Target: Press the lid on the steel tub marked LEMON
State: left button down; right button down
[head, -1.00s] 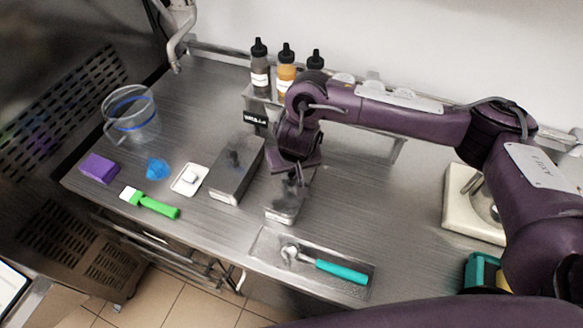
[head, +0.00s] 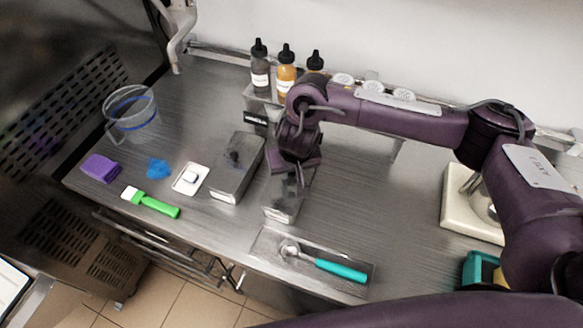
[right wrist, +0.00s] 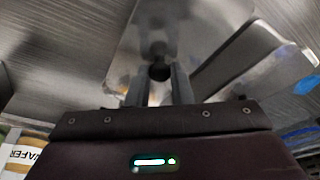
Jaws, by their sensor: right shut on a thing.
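My right gripper (head: 297,184) is over a long steel tub (head: 281,208) in the middle of the counter. In the right wrist view the fingers (right wrist: 158,88) are shut on the dark round knob (right wrist: 159,71) of a shiny steel lid (right wrist: 150,38). The gripper and wrist hide much of the lid and tub in the head view, so I cannot tell whether the lid is fully seated. No LEMON mark is readable. A second steel tub (head: 228,186) with a dark knob on its lid stands just left. My left gripper is not in view.
Sauce bottles (head: 286,72) stand behind a dark label. A scoop with a teal handle (head: 341,270) lies on a tray in front. A white dish (head: 190,180), green brush (head: 155,206), blue cloth (head: 158,168), purple sponge (head: 100,168) and clear jug (head: 132,116) are left.

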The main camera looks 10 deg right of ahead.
jog(key=c, duration=0.7)
grip_release()
jog(key=shift+r, duration=0.1)
notch_tip(320, 180, up, 5)
jog(key=p, duration=0.6)
jog(key=shift+r, duration=0.9)
